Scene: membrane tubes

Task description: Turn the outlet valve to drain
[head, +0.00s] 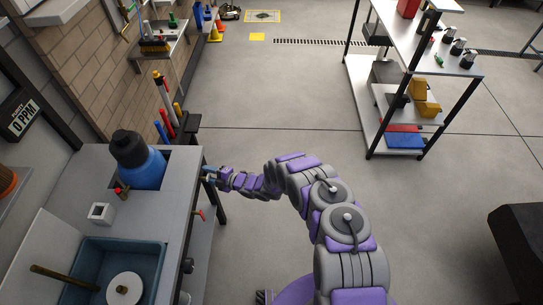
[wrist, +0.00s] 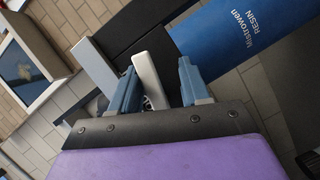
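A small red-handled fitting (head: 121,192) sits by the base of the blue resin tank (head: 141,172). Another small red handle (head: 199,214) sticks out from the bench's front edge. I cannot tell which is the outlet valve. My gripper (head: 207,173) is at the bench's front edge, to the right of the tank. In the wrist view my gripper (wrist: 157,88) is open, with two blue fingers apart. A pale flat bar (wrist: 151,72) shows between them; whether they touch it I cannot tell. The blue tank, lettered RESIN, shows in the wrist view (wrist: 225,38) beyond the right finger.
The grey bench (head: 180,195) holds a white block (head: 101,213) and a blue basin (head: 72,268) with a white disc (head: 124,289). Coloured tubes (head: 167,108) stand behind the bench. A shelf cart (head: 408,85) stands at the back right. The middle floor is clear.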

